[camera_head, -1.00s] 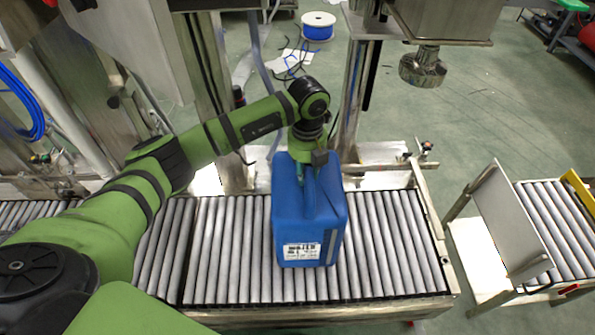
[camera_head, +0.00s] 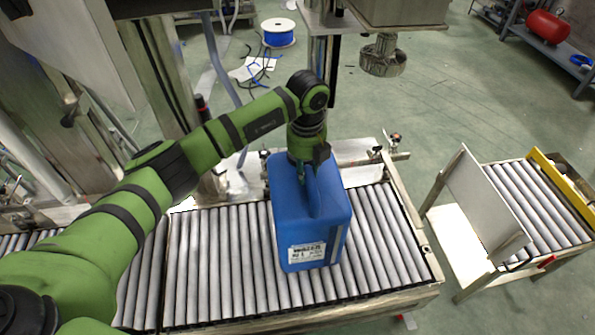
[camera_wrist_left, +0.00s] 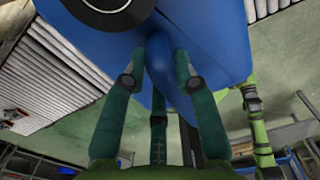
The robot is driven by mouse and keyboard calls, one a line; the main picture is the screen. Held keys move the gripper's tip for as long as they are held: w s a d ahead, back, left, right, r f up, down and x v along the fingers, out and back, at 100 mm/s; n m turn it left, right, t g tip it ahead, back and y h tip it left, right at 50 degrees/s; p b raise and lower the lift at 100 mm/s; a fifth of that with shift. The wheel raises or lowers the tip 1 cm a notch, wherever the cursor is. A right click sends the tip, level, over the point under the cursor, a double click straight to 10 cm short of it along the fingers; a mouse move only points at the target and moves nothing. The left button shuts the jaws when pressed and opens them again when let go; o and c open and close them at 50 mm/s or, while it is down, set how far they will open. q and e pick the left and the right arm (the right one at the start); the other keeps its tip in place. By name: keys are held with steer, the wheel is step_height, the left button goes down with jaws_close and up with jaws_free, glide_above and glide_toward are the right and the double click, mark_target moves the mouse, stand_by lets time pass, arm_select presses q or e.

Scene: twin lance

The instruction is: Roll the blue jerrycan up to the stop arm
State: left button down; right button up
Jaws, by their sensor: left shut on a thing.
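The blue jerrycan (camera_head: 318,225) stands upright on the roller conveyor (camera_head: 215,262), with a white label low on its front. My left gripper (camera_head: 306,170) comes down on the back top of the jerrycan and is shut on it at the handle. In the left wrist view the green fingers (camera_wrist_left: 160,75) close around the blue handle of the jerrycan (camera_wrist_left: 225,40), next to a black round cap. A small fixture with a red knob (camera_head: 395,139) sits at the back rail, right of the jerrycan; I cannot tell if it is the stop arm. My right gripper is not in view.
Rollers are bare on both sides of the jerrycan. Past the conveyor's right end is a gap, then a second roller section (camera_head: 540,205) behind an upright pale panel (camera_head: 482,205). A metal nozzle head (camera_head: 383,57) hangs above the back right.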

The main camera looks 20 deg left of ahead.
arm_select(q)
steer(key=shift+w+d+f, duration=0.1)
steer(key=shift+d+f, duration=0.05)
steer(key=shift+d, duration=0.25)
steer(key=shift+w+d+b, duration=0.25)
steer(key=shift+d+b, duration=0.15)
steer(key=shift+d, duration=0.1)
steer(key=shift+w+d+b, duration=0.25)
steer(key=shift+d+b, duration=0.15)
steer(key=shift+d, duration=0.1)
steer(key=shift+w+d+b, duration=0.4)
steer(key=shift+d+b, duration=0.15)
steer(key=shift+d, duration=0.25)
steer(key=shift+w+d, duration=0.2)
steer(key=shift+d, duration=0.3)
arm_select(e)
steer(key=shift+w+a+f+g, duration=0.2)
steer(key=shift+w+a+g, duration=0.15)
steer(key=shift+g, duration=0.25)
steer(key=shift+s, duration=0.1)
